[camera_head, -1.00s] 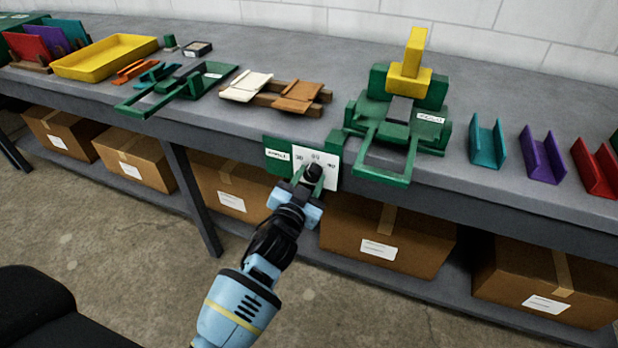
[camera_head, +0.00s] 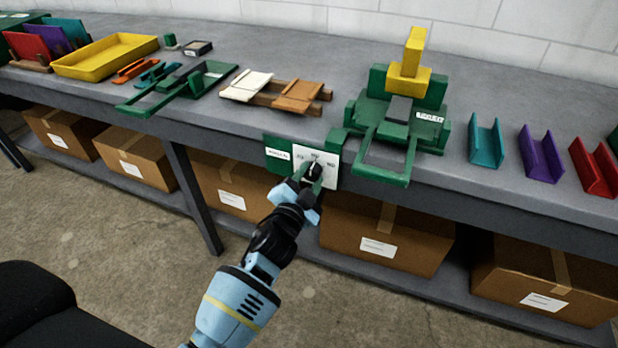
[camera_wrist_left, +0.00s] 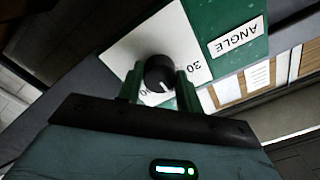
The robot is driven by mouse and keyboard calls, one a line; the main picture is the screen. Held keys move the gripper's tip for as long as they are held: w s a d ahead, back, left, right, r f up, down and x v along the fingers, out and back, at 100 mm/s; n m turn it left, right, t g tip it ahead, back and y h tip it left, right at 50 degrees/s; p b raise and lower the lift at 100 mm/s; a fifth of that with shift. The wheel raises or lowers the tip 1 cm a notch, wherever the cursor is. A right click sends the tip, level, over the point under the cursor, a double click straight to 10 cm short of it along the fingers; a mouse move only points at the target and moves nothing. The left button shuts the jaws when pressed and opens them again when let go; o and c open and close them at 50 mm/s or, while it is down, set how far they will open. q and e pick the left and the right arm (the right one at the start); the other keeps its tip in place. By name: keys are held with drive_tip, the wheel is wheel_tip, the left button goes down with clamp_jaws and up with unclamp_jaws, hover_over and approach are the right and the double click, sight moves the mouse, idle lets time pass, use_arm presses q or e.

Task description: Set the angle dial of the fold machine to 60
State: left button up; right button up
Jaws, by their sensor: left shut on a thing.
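The fold machine (camera_head: 437,133) is green with a yellow block on top and stands on the bench. Its angle dial is a black knob (camera_head: 313,170) on a white plate (camera_head: 332,157) at the bench's front edge. My left gripper (camera_head: 312,180) is shut on the knob, one green finger on each side; it shows in the left wrist view (camera_wrist_left: 158,88) too. There the knob (camera_wrist_left: 158,70) has a white pointer mark directed downward in the picture. A "30" is readable on the plate; another number is partly hidden by a finger. My right gripper is not in view.
The bench (camera_head: 340,60) also carries a yellow tray (camera_head: 105,56), another green tool (camera_head: 175,88) and colored channels (camera_head: 487,142) at right. Cardboard boxes (camera_head: 385,235) sit on the shelf below. Open floor (camera_head: 150,250) lies in front.

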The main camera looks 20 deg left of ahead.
use_arm(q)
drive_tip(key=o, duration=1)
drive_tip(key=shift+s, duration=0.15)
drive_tip(key=shift+s+a+f, duration=0.1)
drive_tip(key=shift+s, duration=3.7)
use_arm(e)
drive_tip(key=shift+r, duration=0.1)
use_arm(q)
drive_tip(key=s+f+n+g+p, duration=0.2)
drive_tip(key=s+f+g+p, duration=0.1)
drive_tip(key=s, duration=0.9)
drive_tip(key=s+a+f+n+g+h+p, duration=0.1)
drive_tip(key=s+f, duration=0.4)
drive_tip(key=s, duration=0.8)
drive_tip(key=s+f+n+g+p, duration=0.4)
drive_tip(key=s+g+p, duration=0.1)
drive_tip(key=s, duration=0.7)
drive_tip(key=shift+s+a+h+p, duration=0.25)
drive_tip(key=shift+s+h+p, duration=0.05)
drive_tip(key=shift+p, duration=0.2)
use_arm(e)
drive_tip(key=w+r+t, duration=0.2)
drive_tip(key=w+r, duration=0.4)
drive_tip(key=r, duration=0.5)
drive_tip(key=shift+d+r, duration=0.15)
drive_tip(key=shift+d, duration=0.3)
